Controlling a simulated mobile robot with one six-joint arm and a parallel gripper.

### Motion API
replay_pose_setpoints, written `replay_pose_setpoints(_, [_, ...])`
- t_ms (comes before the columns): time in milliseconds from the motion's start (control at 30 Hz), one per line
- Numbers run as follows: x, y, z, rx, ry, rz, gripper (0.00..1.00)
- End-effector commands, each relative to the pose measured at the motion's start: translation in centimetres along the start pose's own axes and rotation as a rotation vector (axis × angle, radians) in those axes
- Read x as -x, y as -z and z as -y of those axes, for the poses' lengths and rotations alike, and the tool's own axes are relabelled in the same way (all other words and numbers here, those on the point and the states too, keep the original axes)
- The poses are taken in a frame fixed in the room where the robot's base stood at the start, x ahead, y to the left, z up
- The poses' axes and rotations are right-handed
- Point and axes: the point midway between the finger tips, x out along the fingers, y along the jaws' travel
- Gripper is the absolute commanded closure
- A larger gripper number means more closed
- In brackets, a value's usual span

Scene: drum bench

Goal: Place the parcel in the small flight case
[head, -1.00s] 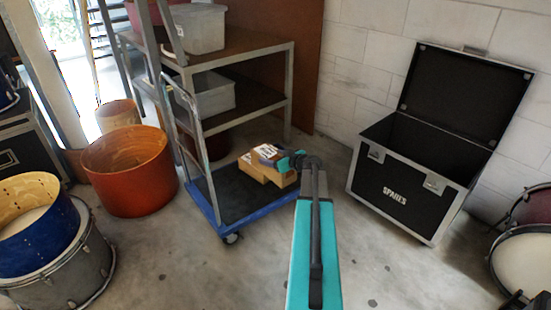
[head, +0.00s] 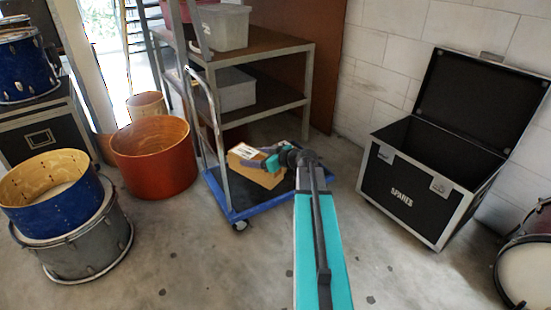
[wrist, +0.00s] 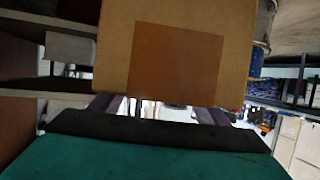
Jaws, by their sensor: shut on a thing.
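The parcel (head: 262,179) is a brown cardboard box with a pale label, above or on the blue-edged trolley left of centre in the head view. My gripper (head: 266,161) is shut on it, reaching in from its right side. In the wrist view the parcel (wrist: 176,55) fills the upper middle, with a darker brown square on its face, between the fingers (wrist: 157,107). I cannot tell whether it is clear of the trolley deck. The small flight case (head: 410,198), black with metal edges and "SPARES" on its front, stands right with its lid up. Its floor is hidden.
The trolley (head: 238,214) stands beside a metal shelf rack (head: 262,48) holding plastic bins. An orange drum (head: 155,168) and a blue drum (head: 50,200) are at left. Another drum (head: 527,268) sits at lower right. The concrete floor between trolley and case is clear.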

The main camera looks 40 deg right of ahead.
Motion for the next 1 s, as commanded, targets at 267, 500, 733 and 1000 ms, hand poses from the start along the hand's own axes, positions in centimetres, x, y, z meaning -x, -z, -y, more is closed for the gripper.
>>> replay_pose_setpoints(267, [-1.5, 4.6, 10.1, 0.069, 0.174, -0.006, 0.77])
replay_pose_setpoints(500, [-1.7, 7.6, 18.8, 0.130, 0.327, -0.003, 0.77])
replay_pose_setpoints(733, [-0.8, 9.9, 27.3, 0.193, 0.477, 0.006, 0.77])
replay_pose_setpoints(1000, [0.8, 11.2, 34.6, 0.249, 0.611, 0.018, 0.77])
